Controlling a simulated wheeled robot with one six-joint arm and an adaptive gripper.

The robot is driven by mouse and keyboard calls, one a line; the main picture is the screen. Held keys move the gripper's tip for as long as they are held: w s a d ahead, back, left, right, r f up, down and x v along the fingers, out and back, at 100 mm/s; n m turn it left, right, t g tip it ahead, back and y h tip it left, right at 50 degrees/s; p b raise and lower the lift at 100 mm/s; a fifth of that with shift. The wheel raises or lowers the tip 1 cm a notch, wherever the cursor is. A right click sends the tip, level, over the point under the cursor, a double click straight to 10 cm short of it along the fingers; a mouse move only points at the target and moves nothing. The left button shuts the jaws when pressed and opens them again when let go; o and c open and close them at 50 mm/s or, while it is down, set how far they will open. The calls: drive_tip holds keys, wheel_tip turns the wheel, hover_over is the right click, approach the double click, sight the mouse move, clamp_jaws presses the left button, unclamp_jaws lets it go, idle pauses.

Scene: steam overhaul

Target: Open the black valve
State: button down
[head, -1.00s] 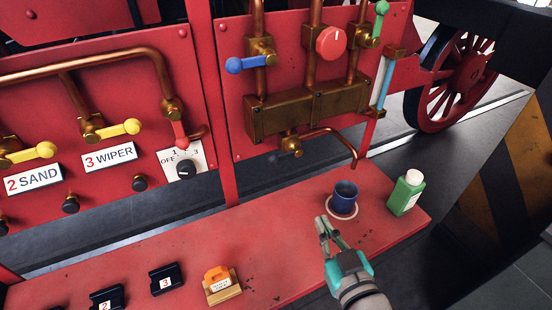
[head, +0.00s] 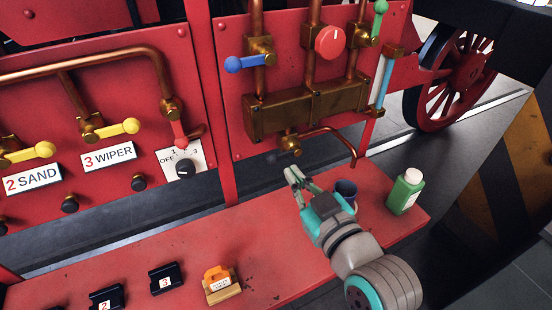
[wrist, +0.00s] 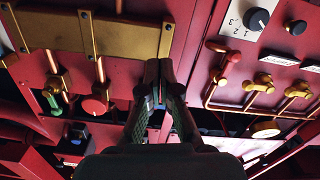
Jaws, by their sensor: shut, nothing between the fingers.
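The black valve (head: 273,158) is a small brass valve under the brass block (head: 300,108). Its dark lever points left and is hard to make out against the dark floor. My gripper (head: 291,175) is shut and empty, its fingertips just below the valve in the picture. I cannot tell whether they touch it. In the wrist view the closed fingers (wrist: 157,72) reach towards the red panel and brass block, and I cannot make out the black lever there.
A blue cup (head: 346,190) stands behind my gripper on the red shelf (head: 180,255), with a green bottle (head: 405,190) to its right. A blue lever (head: 234,64), a red knob (head: 330,40) and a green lever (head: 380,8) are above. A copper pipe (head: 335,130) runs right of the valve.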

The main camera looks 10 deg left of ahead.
hover_over(270, 164)
drive_tip(key=v, duration=0.3)
drive_tip(key=shift+a+f, duration=0.25)
drive_tip(key=shift+f, duration=0.1)
drive_tip(key=shift+w+f, duration=0.3)
drive_tip(key=shift+f, duration=0.65)
drive_tip(key=shift+w+f, duration=0.3)
drive_tip(key=shift+f, duration=0.65)
drive_tip(key=shift+f+n, duration=0.4)
drive_tip(key=shift+n, duration=0.1)
drive_tip(key=shift+s+a+f+n, duration=0.15)
drive_tip(key=shift+f+n, duration=0.9)
drive_tip(key=shift+n, duration=0.35)
drive_tip(key=w+d+f+n+t, duration=0.1)
drive_tip(key=w+d+f+n, duration=0.2)
drive_tip(key=f+n, duration=0.4)
drive_tip(key=shift+d+f+n, duration=0.25)
drive_tip(key=shift+d+n, duration=0.35)
drive_tip(key=shift+n, duration=1.5)
drive_tip(key=shift+w, duration=0.1)
